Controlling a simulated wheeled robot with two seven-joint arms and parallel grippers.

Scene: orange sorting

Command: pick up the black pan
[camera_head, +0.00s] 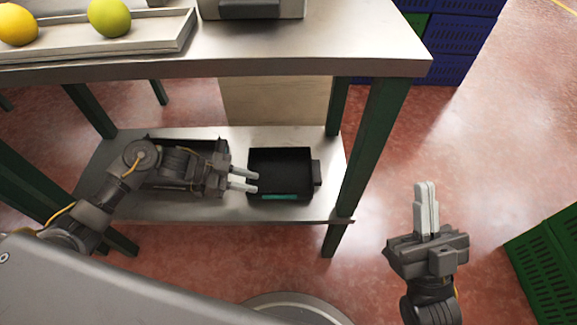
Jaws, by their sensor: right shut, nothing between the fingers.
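A black pan (280,170), shallow and rectangular, lies on the lower shelf of the metal table. It has a small dark block on its right side and a teal strip along its front edge. My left gripper (256,183) reaches in from the left, with its two fingers apart and nothing seen between them. Its fingertips overlap the pan's left edge in this view; I cannot tell whether they touch it. My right gripper (426,186) is shut and empty, out over the floor to the right of the table.
Another black tray-like thing (155,139) lies partly hidden under my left arm. The tabletop (330,45) overhangs the shelf (230,209), and a green leg (366,150) stands right of the pan. Green crates (550,262) stand at right; blue crates (462,35) stand behind.

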